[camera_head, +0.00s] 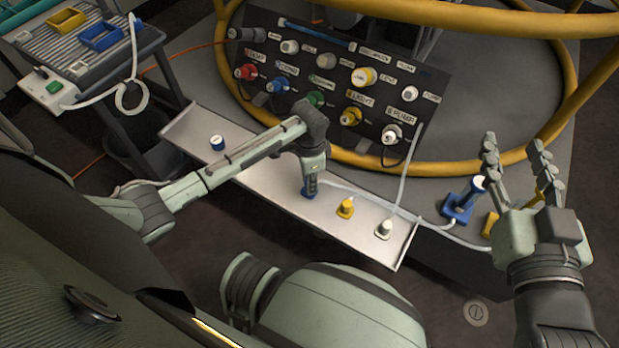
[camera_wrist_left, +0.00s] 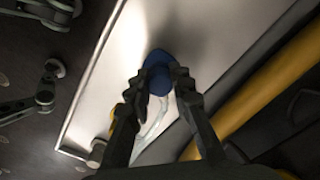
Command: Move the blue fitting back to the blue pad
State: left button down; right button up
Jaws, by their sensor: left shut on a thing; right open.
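My left gripper (camera_head: 311,182) points down over the pale tray and is shut on the blue fitting (camera_head: 307,193). The fitting also shows between the fingertips in the left wrist view (camera_wrist_left: 158,64), partly covered by the fingers. I cannot tell whether it touches the tray. A pale hose lies near it. My right gripper (camera_head: 515,150) is open and empty, at the right over the platform. No plain blue pad is clearly visible; a blue holder (camera_head: 457,207) with a white-topped part is on the platform, left of my right gripper.
The long tray (camera_head: 262,172) also holds a blue-and-white cap (camera_head: 217,142), a yellow fitting (camera_head: 345,207) and a white fitting (camera_head: 383,229). Behind it stand a labelled connector panel (camera_head: 330,75) and a yellow rail (camera_head: 400,170). A side table (camera_head: 30,55) is at the upper left.

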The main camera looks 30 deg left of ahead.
dwell(0.6)
pick_arm(q)
jog(key=shift+p, duration=0.55)
dwell(0.4)
jog(key=shift+p, duration=0.45)
dwell(0.5)
jog(key=shift+p, duration=0.4)
jog(key=shift+f, duration=0.4)
jog(key=shift+p, duration=0.3)
dwell(0.7)
